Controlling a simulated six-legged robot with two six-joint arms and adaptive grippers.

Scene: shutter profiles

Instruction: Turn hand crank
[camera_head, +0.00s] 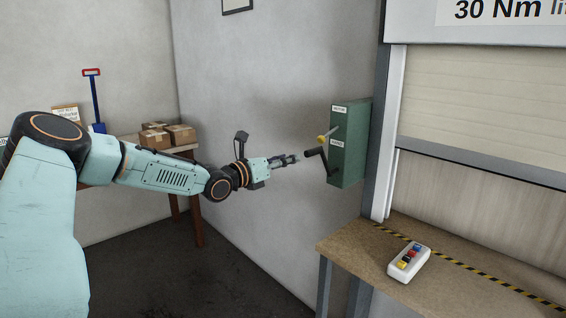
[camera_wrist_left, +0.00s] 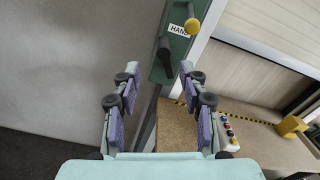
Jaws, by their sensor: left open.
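A green box (camera_head: 350,145) is mounted on the wall beside the shutter, with white labels on its front. A black hand crank (camera_head: 324,163) sticks out from the box's front. A lever with a yellow knob (camera_head: 322,138) is just above it. My left gripper (camera_head: 297,158) is open and empty, a short way left of the crank and apart from it. In the left wrist view, the black crank handle (camera_wrist_left: 165,56) appears between and beyond the open fingers (camera_wrist_left: 159,70). The yellow knob (camera_wrist_left: 192,26) is above it, by the "HAND" label. My right gripper is not in view.
A wooden bench (camera_head: 345,243) stands below the box, carrying a white button panel (camera_head: 408,262). A yellow object (camera_wrist_left: 292,126) shows at the right in the left wrist view. A partly raised shutter (camera_head: 480,110) is at right. Cardboard boxes (camera_head: 180,134) sit on a table behind my left arm.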

